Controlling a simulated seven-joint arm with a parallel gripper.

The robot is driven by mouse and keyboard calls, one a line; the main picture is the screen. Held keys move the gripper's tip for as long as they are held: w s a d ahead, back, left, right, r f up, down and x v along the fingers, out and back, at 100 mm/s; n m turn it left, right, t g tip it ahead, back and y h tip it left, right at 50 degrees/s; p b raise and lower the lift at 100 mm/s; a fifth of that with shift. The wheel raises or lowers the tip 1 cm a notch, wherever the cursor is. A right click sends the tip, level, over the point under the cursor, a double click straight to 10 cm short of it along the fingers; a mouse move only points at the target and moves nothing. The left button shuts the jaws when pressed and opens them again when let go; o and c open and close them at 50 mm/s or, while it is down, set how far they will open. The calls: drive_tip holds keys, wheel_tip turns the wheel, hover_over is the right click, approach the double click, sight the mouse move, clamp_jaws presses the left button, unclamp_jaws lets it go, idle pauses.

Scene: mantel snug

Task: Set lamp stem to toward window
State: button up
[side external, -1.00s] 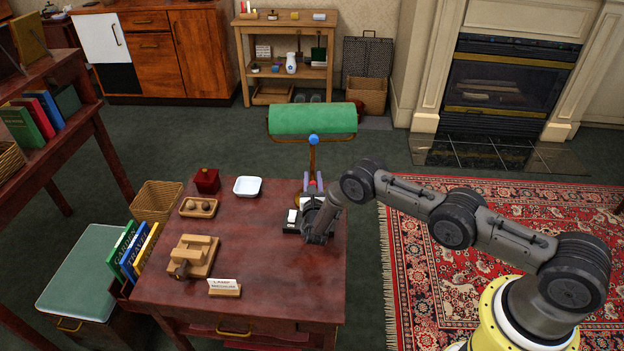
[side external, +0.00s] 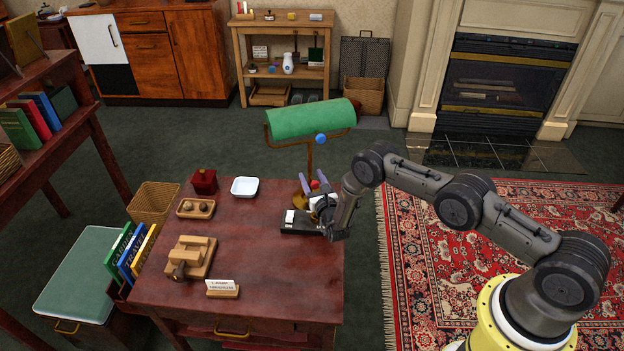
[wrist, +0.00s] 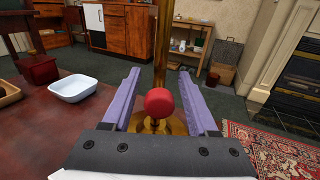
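The desk lamp has a green shade (side external: 305,119) on a brass stem (side external: 310,158), which also rises through the middle of the wrist view (wrist: 160,45). The shade slants up to the right in the side view, with a blue knob (side external: 320,139) at its front. A red knob (wrist: 160,102) sits low at the stem, between the purple fingers of my gripper (wrist: 160,72). My gripper (side external: 315,184) is open, with a visible gap on each side of the red knob. The brass lamp base is partly hidden. No window is in view.
On the desk (side external: 270,265) are a white dish (side external: 245,187), a red box (side external: 204,181), a wooden tray (side external: 196,208), a wooden block piece (side external: 190,257) and a small sign (side external: 222,288). A black-and-white item (side external: 298,221) lies by my gripper. The desk's front right is bare.

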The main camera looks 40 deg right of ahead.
drive_tip(key=shift+s+a, duration=0.1)
drive_tip(key=shift+s, duration=0.05)
drive_tip(key=v, duration=1.3)
drive_tip(key=shift+s, duration=0.25)
